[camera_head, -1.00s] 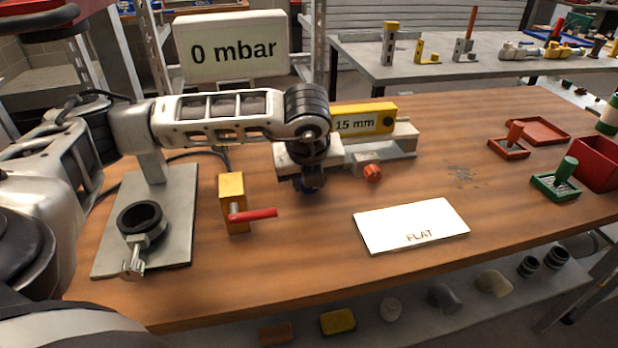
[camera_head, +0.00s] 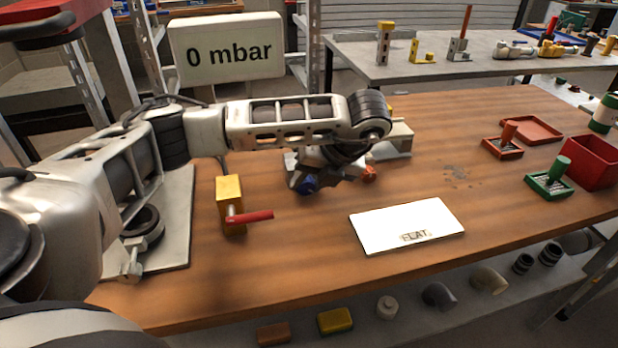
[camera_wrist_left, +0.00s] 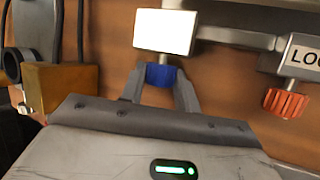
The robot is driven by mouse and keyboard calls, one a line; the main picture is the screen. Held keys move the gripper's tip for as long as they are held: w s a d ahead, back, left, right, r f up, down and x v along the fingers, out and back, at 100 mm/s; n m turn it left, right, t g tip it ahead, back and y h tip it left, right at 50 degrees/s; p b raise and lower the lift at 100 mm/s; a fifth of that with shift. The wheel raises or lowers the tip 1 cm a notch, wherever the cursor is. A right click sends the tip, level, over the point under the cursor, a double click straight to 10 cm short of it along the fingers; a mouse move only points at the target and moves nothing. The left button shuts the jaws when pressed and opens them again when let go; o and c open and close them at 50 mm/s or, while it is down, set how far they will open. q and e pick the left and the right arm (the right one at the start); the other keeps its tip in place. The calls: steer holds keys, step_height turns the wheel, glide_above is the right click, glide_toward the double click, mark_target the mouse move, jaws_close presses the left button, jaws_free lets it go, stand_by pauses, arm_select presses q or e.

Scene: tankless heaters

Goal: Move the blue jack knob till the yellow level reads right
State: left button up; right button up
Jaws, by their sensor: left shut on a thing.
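The blue jack knob (camera_head: 308,184) sits at the left front of the grey levelling stand (camera_head: 398,137). In the left wrist view the knob (camera_wrist_left: 162,75) is between my two fingers, below a white block (camera_wrist_left: 165,31). My left gripper (camera_wrist_left: 160,83) is shut on the knob. In the head view my left forearm and wrist cover most of the stand. The yellow level is almost wholly hidden behind the wrist, so its reading cannot be seen. My right gripper is not in view.
An orange knob (camera_head: 369,174) is right of the gripper; the wrist view shows a partly cut-off label above it. A yellow block with a red lever (camera_head: 249,217) stands to the left. A white FLAT plate (camera_head: 407,226) lies in front. A display (camera_head: 228,47) reads 0 mbar.

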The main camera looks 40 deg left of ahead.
arm_select(q)
steer(key=o, duration=1)
steer(key=shift+c, duration=0.2)
steer(key=shift+r, duration=0.1)
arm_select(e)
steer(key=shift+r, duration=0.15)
arm_select(q)
steer(key=shift+d+r, duration=0.2)
steer(key=shift+r, duration=0.15)
steer(key=p+v, duration=0.2)
steer(key=v, duration=0.3)
steer(key=shift+w+r, duration=0.1)
steer(key=shift+r, duration=0.05)
steer(key=p+v, duration=0.1)
steer(key=v, duration=0.8)
steer(key=shift+d+r+p, duration=0.3)
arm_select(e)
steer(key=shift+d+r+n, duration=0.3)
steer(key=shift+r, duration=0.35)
